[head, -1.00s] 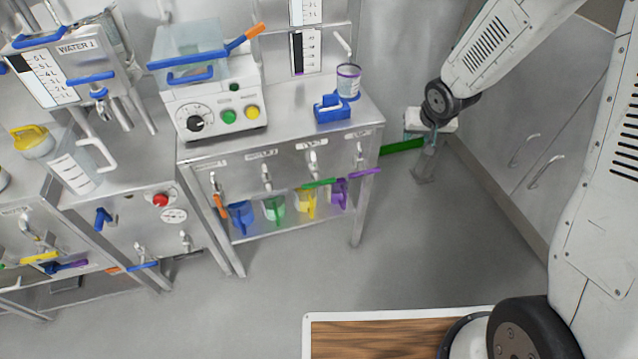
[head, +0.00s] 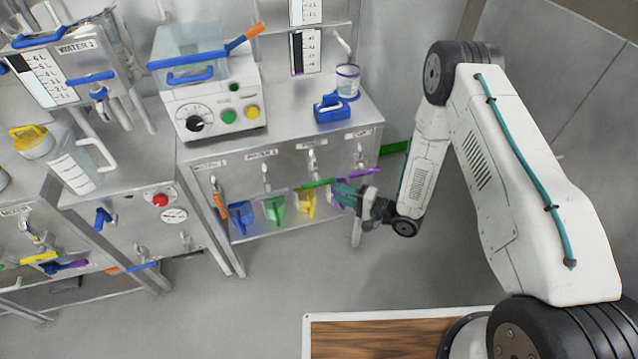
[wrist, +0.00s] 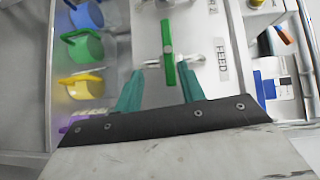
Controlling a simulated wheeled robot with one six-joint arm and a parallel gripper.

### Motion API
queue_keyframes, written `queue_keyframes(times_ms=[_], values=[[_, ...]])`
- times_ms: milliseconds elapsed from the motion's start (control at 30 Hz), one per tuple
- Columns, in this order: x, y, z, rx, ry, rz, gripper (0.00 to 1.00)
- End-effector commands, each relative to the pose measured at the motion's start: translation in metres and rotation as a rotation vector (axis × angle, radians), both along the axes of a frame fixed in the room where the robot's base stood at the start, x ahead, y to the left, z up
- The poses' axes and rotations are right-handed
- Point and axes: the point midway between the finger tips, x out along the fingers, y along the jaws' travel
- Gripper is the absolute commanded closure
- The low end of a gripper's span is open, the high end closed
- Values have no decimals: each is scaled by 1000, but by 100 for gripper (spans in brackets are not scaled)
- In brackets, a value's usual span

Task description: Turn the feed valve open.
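The feed valve has a green bar handle (wrist: 168,48) on a steel pipe, beside a label reading FEED (wrist: 222,60) in the wrist view. The handle runs up and down in that view. In the head view the green handle (head: 318,183) lies level in front of the bench, partly close to my gripper (head: 348,190). In the wrist view my gripper (wrist: 161,70) has its two teal fingers apart, one on each side of the handle's lower end. I see gaps beside the handle and cannot tell any contact.
A purple handle (head: 365,173) sits right of the feed valve. Blue (head: 240,216), green (head: 274,208) and yellow (head: 305,203) cups stand on the shelf below. A blue stand (head: 332,110) with a cup is on the bench top. The floor in front is clear.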

Motion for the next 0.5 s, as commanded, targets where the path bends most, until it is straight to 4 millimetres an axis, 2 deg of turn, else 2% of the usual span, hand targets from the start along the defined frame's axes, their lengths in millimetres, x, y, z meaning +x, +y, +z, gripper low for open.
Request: queue_keyframes(times_ms=[167,500], values=[[0,7,9,82,5,11,60],[24,53,9,81,5,12,60]])
